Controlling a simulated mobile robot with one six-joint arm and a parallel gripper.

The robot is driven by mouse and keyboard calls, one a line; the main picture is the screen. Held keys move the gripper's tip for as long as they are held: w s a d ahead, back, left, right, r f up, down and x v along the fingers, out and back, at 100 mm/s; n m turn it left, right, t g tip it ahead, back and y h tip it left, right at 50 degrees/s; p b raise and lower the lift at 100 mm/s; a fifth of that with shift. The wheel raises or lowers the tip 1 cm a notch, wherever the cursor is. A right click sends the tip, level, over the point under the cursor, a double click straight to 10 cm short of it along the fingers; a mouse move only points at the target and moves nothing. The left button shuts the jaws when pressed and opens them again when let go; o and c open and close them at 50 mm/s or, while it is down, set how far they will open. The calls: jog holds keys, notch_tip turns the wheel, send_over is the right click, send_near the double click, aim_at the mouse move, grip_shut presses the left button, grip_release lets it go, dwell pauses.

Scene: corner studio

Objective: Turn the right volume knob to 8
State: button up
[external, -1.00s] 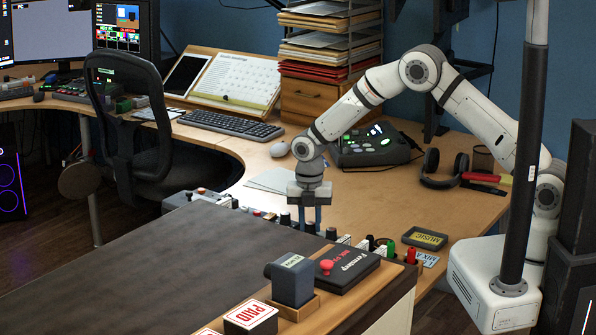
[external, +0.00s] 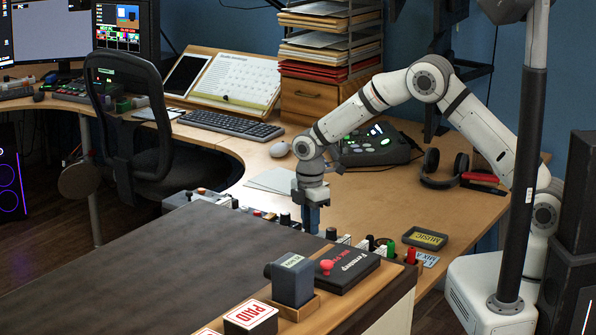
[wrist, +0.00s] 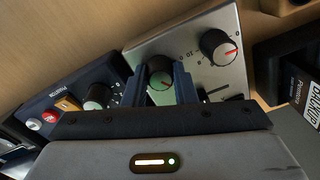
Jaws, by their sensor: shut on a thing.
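A silver panel (wrist: 195,32) in the wrist view carries two dark round knobs with red pointer lines. My gripper (wrist: 162,88) has its dark blue fingers on either side of one knob (wrist: 160,70) and is shut on it. The other knob (wrist: 217,47) sits free to its right, its red pointer aimed right. The held knob's pointer is small, and its exact reading cannot be told. In the external view my gripper (external: 311,219) points down at the row of devices behind the dark board; the fingers hide the knob there.
A device (wrist: 70,100) with a white-topped knob, an orange button and a red button stands left of the panel. Dark labelled boxes (wrist: 300,85) stand to its right.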

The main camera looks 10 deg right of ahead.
jog(key=m+b, duration=0.1)
jog(key=m, duration=0.3)
jog(key=shift+m, duration=0.3)
jog(key=m+b, duration=0.1)
jog(key=m, duration=0.3)
jog(key=shift+m, duration=0.3)
jog(key=m, duration=0.4)
jog(key=shift+m, duration=0.3)
jog(key=shift+m+b, duration=0.4)
jog(key=shift+m, duration=1.4)
jog(key=o, duration=1)
